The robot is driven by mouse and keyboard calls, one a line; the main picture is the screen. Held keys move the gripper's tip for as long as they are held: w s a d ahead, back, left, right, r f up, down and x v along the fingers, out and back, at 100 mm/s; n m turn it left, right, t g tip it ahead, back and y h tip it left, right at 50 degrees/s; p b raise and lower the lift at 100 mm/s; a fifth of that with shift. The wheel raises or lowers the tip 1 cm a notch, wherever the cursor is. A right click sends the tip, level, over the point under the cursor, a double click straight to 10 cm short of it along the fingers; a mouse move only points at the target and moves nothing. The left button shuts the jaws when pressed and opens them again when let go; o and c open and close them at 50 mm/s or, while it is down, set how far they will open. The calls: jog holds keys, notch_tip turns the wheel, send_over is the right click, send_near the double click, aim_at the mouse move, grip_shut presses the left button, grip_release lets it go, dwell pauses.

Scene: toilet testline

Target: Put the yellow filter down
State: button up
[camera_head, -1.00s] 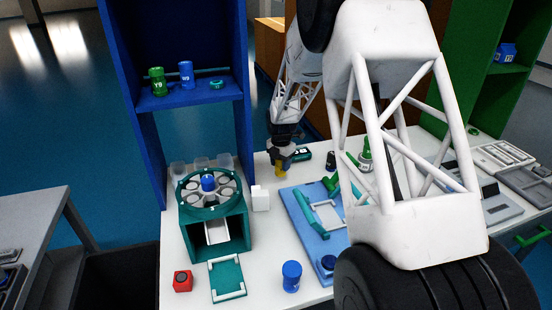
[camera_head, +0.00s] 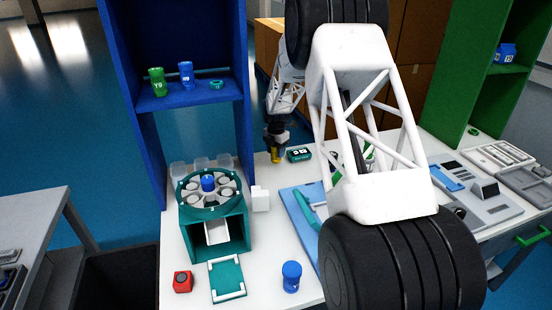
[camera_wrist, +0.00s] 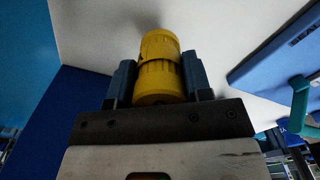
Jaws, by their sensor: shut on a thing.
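The yellow filter (camera_wrist: 160,68) is a ribbed yellow cylinder between the two fingers of my gripper (camera_wrist: 158,75) in the wrist view. The gripper is shut on it. In the head view my gripper (camera_head: 275,150) is small, over the back part of the white table (camera_head: 258,226), with the yellow filter (camera_head: 275,157) showing below it. I cannot tell whether the filter's lower end touches the table.
A small green device (camera_head: 299,155) lies just right of the gripper. A teal stand with a round carousel (camera_head: 215,245), a white block (camera_head: 260,198) and a blue tray (camera_head: 296,215) are nearer. The blue shelf (camera_head: 190,95) stands left. My own arm hides much of the table's right half.

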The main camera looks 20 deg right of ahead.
aim_at(276, 158)
jog(key=shift+f, duration=1.75)
jog(key=shift+f, duration=0.15)
jog(key=o, duration=0.9)
jog(key=shift+o, duration=0.2)
notch_tip(276, 158, up, 12)
jog(key=shift+r, duration=0.15)
jog(key=shift+s, duration=0.1)
